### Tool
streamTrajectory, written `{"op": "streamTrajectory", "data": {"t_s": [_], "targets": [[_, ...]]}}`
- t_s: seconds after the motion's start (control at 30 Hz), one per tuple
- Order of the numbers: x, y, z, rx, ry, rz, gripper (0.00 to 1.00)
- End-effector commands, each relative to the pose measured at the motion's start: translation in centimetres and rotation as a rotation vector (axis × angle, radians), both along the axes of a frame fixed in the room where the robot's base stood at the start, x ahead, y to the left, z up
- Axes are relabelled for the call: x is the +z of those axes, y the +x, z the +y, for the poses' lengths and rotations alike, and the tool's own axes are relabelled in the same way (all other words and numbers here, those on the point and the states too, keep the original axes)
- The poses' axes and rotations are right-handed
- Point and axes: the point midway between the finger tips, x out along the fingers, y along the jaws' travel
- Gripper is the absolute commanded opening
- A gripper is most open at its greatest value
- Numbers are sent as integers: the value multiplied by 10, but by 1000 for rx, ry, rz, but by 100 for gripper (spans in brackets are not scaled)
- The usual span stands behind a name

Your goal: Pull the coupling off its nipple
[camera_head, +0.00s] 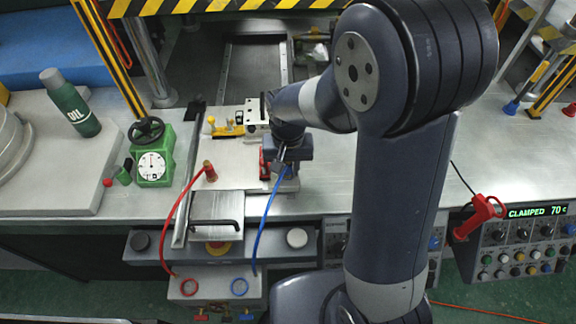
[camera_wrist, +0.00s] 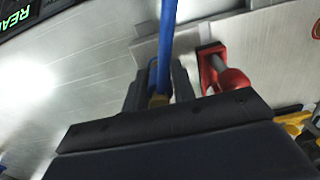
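The blue hose (camera_head: 268,215) rises from the front panel to my gripper (camera_head: 284,166), beside the mould at the bench's front. In the wrist view the blue hose (camera_wrist: 168,30) runs down between the two dark fingers of my gripper (camera_wrist: 160,88). A small brass-coloured coupling (camera_wrist: 158,101) shows between the fingers, partly hidden by the gripper body. The fingers stand close on both sides of it; I cannot tell whether they press on it. The nipple under it is hidden. A second brass coupling (camera_head: 210,172) stands upright at the end of the red hose (camera_head: 171,215).
A red-handled clamp (camera_wrist: 222,74) sits right beside the fingers in the wrist view. A green dial gauge (camera_head: 153,163) and oil bottle (camera_head: 72,105) stand to the left. A flat plate with a black handle (camera_head: 217,222) lies in front.

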Motion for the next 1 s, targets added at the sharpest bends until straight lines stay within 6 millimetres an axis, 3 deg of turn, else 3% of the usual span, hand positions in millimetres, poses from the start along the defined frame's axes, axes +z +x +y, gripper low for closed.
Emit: {"op": "streamTrajectory", "data": {"t_s": [0.3, 0.63, 1.0], "targets": [[0, 0, 0, 0, 0, 0, 0], [2, 0, 0, 0, 0, 0, 0], [16, 0, 0, 0, 0, 0, 0]]}}
